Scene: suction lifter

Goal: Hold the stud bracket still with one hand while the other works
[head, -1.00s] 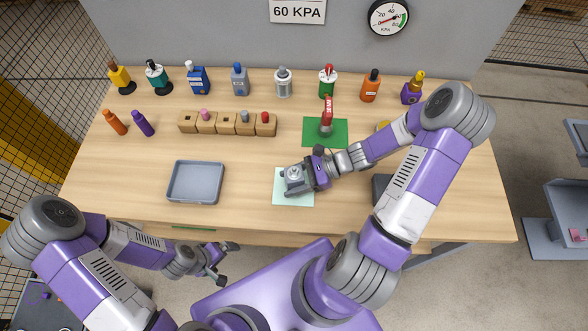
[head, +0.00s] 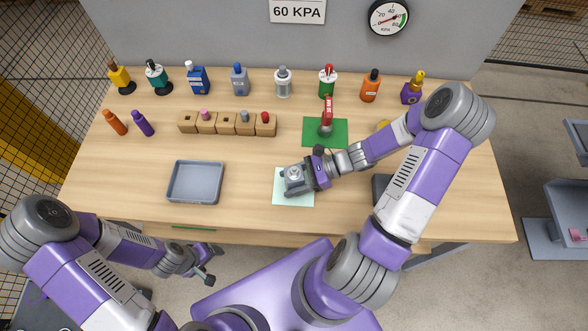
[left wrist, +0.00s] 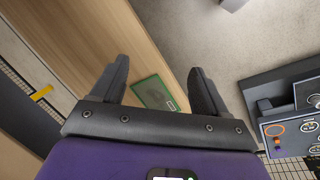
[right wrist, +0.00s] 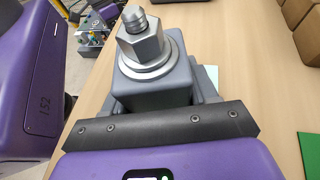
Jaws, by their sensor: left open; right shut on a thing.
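The stud bracket (head: 294,175) is a grey block with a silver threaded stud and hex nut on top. It stands upright on a pale green mat (head: 290,199) near the table's front edge. My right gripper (head: 299,181) is shut on the bracket from the right side. In the right wrist view the bracket (right wrist: 155,88) fills the space ahead of the gripper, and its stud points up. My left gripper (head: 207,264) is open and empty, in front of the table and below its edge.
A grey tray (head: 195,201) lies left of the mat. A red-handled tool (head: 327,118) stands on a green mat (head: 341,140) behind. Wooden blocks (head: 227,130) form a row at mid-table. Several bottles line the back, below a gauge (head: 388,17).

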